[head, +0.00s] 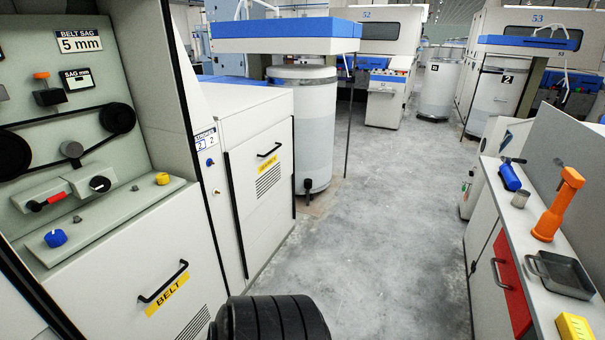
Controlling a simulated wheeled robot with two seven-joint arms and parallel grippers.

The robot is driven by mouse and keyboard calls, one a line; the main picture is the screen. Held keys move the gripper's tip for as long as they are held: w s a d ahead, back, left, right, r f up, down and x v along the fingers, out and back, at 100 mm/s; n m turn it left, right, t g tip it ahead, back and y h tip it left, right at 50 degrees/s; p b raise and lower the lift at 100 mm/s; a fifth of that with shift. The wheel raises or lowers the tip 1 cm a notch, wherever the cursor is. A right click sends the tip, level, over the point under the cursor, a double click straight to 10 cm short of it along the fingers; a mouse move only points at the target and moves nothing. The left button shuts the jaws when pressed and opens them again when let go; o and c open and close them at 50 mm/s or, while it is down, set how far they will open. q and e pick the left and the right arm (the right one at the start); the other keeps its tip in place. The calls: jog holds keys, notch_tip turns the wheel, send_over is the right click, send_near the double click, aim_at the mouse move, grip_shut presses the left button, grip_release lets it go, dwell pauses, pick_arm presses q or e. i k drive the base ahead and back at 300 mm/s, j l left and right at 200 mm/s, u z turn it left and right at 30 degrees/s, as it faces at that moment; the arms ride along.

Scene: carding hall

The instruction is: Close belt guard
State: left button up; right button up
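The belt drive bay (75,120) stands uncovered at the left in the head view. Below the bay is a pale panel marked BELT (130,295), with a black bar handle (163,282) and vent slots. I cannot tell for sure whether this panel is the belt guard. No cover lies over the belt and pulleys. Neither of my grippers is in view.
A red-handled lever (50,201), blue knob (55,238) and yellow knob (162,179) sit below the belt. A closed white cabinet (250,150) stands beside the bay. At right, a bench holds an orange tool (558,205) and grey tray (562,273). The grey floor (385,220) between is clear.

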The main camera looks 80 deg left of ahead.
aim_at(160, 277)
jog(key=u, duration=3.65)
jog(key=i+u, duration=0.3)
jog(key=i, duration=0.15)
